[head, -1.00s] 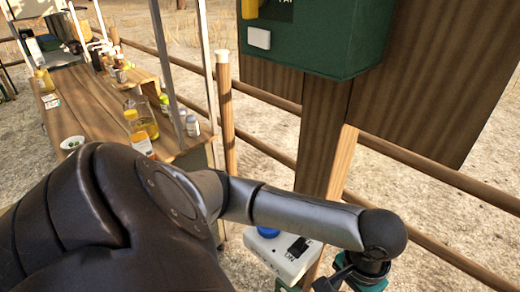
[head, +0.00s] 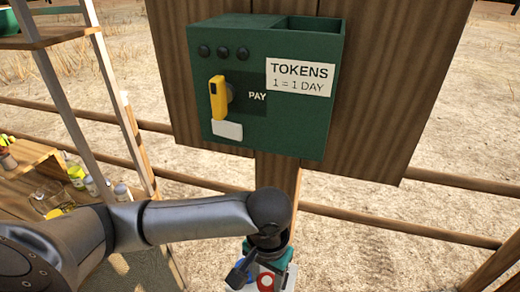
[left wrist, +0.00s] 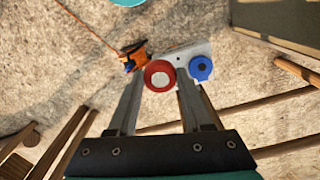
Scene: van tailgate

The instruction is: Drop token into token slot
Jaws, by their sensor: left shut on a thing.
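A red disc with a pale centre, which looks like the token (left wrist: 159,75), sits between the fingertips of my left gripper (left wrist: 158,80) in the left wrist view. The gripper is shut on it. In the head view my left gripper (head: 258,275) is at the bottom centre, below the green token box, with the red disc (head: 266,282) at its tip. The green token box (head: 310,125) is fixed to a wooden board. It bears a "TOKENS 1 = 1 DAY" label, a "PAY" panel (head: 257,97) and a yellow lever (head: 218,97). I cannot clearly make out the slot. My right gripper is not in view.
A white box with a blue knob (left wrist: 200,68) lies below the gripper, with an orange item (left wrist: 134,56) beside it. The wooden board (head: 390,100) stands on a post (head: 277,175). Fence rails run behind. A shelf and table stand at the left. Air before the green box is clear.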

